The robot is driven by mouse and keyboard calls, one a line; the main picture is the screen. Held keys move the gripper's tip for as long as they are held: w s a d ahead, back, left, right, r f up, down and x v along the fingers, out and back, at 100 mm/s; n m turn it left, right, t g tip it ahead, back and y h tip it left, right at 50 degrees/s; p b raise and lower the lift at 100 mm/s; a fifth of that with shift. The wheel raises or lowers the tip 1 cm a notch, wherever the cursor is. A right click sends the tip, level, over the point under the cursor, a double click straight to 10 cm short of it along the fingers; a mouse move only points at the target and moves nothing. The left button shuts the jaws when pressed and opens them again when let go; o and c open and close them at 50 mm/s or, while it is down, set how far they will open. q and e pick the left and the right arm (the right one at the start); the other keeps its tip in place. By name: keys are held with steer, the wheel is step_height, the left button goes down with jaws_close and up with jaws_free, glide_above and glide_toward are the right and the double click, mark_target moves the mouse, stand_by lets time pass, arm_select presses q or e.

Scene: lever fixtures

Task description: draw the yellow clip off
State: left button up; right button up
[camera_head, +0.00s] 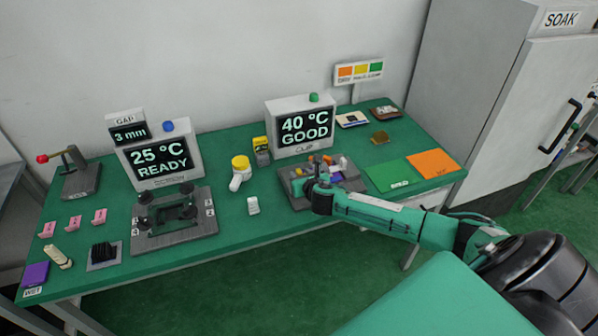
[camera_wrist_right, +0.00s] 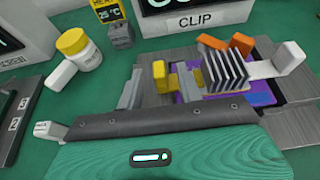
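The yellow clip (camera_wrist_right: 160,76) stands upright at the left end of the purple board (camera_wrist_right: 262,94) in the wrist view, beside a finned grey heat sink (camera_wrist_right: 226,72). I cannot tell from here how firmly it sits on the board. My right gripper (camera_head: 317,181) is over the clip fixture (camera_head: 290,192) in the head view and covers part of it. In the wrist view my green hand and its dark edge fill the bottom. My left gripper is out of view.
The screen reading GOOD (camera_head: 302,124) stands behind. A yellow-lidded jar (camera_head: 240,165) is to the left. Green and orange mats (camera_head: 388,176) lie right.

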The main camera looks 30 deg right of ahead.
steer(key=shift+x, duration=1.3)
jaws_close()
